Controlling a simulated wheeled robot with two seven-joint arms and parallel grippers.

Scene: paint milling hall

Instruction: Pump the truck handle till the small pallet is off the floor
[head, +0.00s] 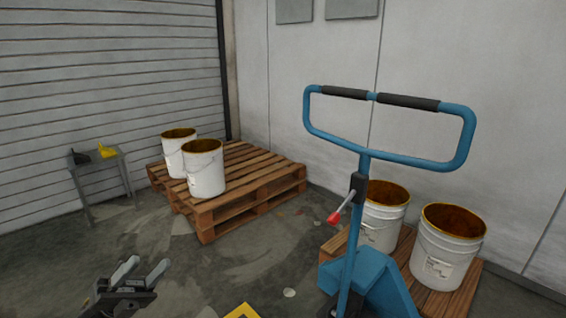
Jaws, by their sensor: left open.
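The blue pallet truck's handle (364,161) stands upright in the right half of the head view, a loop with black grips at its top. A lever with a red tip (335,217) sits on its shaft. The truck's blue body (372,283) is below, at the small wooden pallet (465,301), which bears two white buckets. I cannot tell whether this pallet touches the floor, as its lower part is hidden or cut off. My left gripper (143,271) is open and empty at the lower left, well away from the handle. My right gripper is not in view.
A larger wooden pallet (250,210) with two white buckets (204,170) stands at the back left. A small grey table (100,165) with a yellow and a dark item is by the shutter. Bare floor (220,265) lies between. A yellow-edged thing (243,311) shows at the bottom.

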